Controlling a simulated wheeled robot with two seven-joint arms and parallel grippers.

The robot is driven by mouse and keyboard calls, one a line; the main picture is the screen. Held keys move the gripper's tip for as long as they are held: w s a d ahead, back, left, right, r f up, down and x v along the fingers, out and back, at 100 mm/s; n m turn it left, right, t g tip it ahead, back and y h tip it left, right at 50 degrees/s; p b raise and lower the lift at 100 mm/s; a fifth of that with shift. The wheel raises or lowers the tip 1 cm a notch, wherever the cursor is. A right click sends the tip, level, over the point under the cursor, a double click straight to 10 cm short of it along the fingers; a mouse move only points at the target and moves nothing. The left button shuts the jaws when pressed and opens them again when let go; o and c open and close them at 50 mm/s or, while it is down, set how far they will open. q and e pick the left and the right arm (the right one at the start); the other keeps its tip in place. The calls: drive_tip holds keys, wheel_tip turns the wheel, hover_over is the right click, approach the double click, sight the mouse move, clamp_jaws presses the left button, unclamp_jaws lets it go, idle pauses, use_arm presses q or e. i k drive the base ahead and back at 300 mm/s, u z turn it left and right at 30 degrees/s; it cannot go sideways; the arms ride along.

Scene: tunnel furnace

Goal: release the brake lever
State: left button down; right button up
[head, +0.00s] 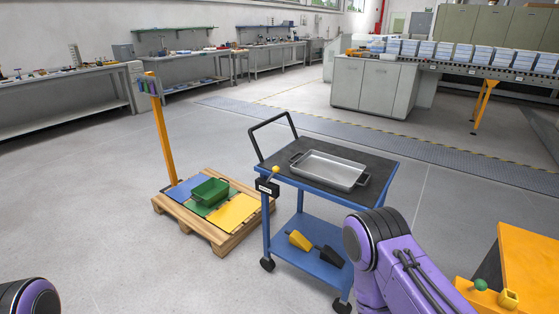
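The brake lever (276,169) is a short lever with a yellow ball knob. It rises from a small black box with a white label (266,187) at the left corner of a blue cart (284,251). The lever leans slightly to the right. Neither gripper shows. Part of my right arm, purple and black, stands in front of the cart's right side and hides some of it. A small part of my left arm shows at the bottom left corner, well apart from the cart.
The cart carries a grey metal tray (309,157) on top, a black handle and yellow-and-black wedges (328,256) below. A wooden pallet (227,241) with a green bin (209,191) stands left. An orange-topped stand (530,262) is at right. Floor at left front is clear.

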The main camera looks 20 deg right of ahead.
sight(275, 169)
drive_tip(key=z, duration=0.7)
drive_tip(key=i, duration=0.95)
drive_tip(key=z, duration=0.85)
